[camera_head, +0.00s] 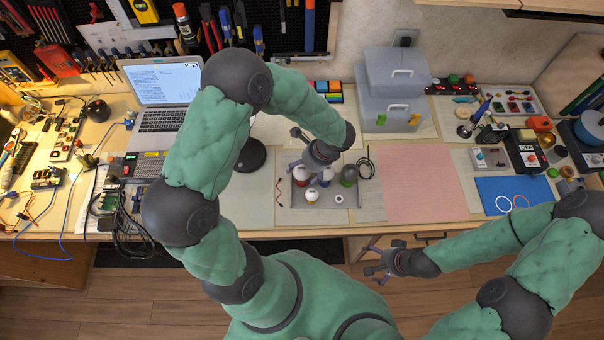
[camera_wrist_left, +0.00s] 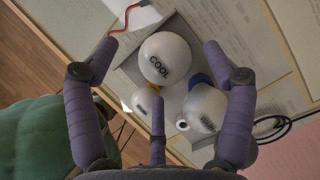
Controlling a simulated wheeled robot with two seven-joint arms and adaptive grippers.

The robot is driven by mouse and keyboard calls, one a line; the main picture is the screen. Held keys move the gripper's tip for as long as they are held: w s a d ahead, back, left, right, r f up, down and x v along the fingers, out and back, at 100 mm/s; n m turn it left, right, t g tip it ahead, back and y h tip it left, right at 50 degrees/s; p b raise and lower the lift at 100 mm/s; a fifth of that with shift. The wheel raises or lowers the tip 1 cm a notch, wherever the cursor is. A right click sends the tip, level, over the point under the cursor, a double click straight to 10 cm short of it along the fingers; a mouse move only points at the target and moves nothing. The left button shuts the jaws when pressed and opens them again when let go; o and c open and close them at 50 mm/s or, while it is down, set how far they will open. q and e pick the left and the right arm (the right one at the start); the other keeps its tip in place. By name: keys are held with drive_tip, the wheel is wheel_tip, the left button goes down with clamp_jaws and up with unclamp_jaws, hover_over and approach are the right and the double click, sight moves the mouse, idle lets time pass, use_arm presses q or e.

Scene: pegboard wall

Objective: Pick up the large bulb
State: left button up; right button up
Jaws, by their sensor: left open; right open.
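Several bulbs stand in a shallow grey tray (camera_head: 318,205) on the bench. In the left wrist view, a round white bulb marked COOL (camera_wrist_left: 165,58) looks largest. A smaller white bulb (camera_wrist_left: 147,101) and a pale bulb with a blue base (camera_wrist_left: 207,110) are beside it. My right gripper (camera_head: 374,262) is open and empty, in front of the bench.
A laptop (camera_head: 165,95) and a black round base (camera_head: 251,155) stand left of the tray. Grey storage boxes (camera_head: 395,90) stand behind it. A pink sheet (camera_head: 420,182) lies clear to the right. A black cable (camera_head: 366,166) is beside the tray.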

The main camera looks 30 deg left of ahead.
use_arm(q)
drive_tip(key=b+x, duration=0.1)
drive_tip(key=x, duration=0.3)
drive_tip(key=shift+w, duration=0.15)
drive_tip(key=c, duration=1.2)
drive_tip(key=shift+r, duration=0.1)
